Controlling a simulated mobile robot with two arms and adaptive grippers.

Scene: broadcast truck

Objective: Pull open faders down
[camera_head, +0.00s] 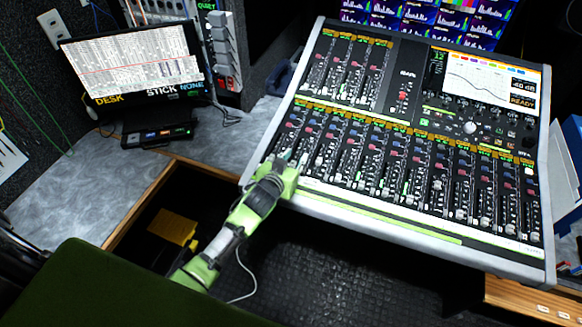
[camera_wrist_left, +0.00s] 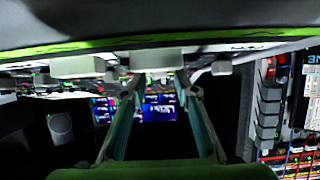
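The mixing console (camera_head: 410,207) has a lower row of faders (camera_head: 405,190) along its front and a shorter upper row at its left. The fader caps stand at different heights in their slots. My left gripper (camera_head: 292,158) is at the lower left end of the front row, with its fingertips over the leftmost faders. In the left wrist view my two fingers (camera_wrist_left: 158,80) are apart, and a pale fader cap (camera_wrist_left: 157,60) lies just beyond and between their tips. I cannot tell whether they touch it. Other caps (camera_wrist_left: 78,67) show beside it. My right gripper is not in view.
A monitor (camera_head: 135,60) stands on the grey desk (camera_head: 85,190) at the left, with a small black box (camera_head: 157,134) before it. An open dark recess with a yellow object (camera_head: 173,226) lies below. The console screen (camera_head: 485,77) is at the upper right.

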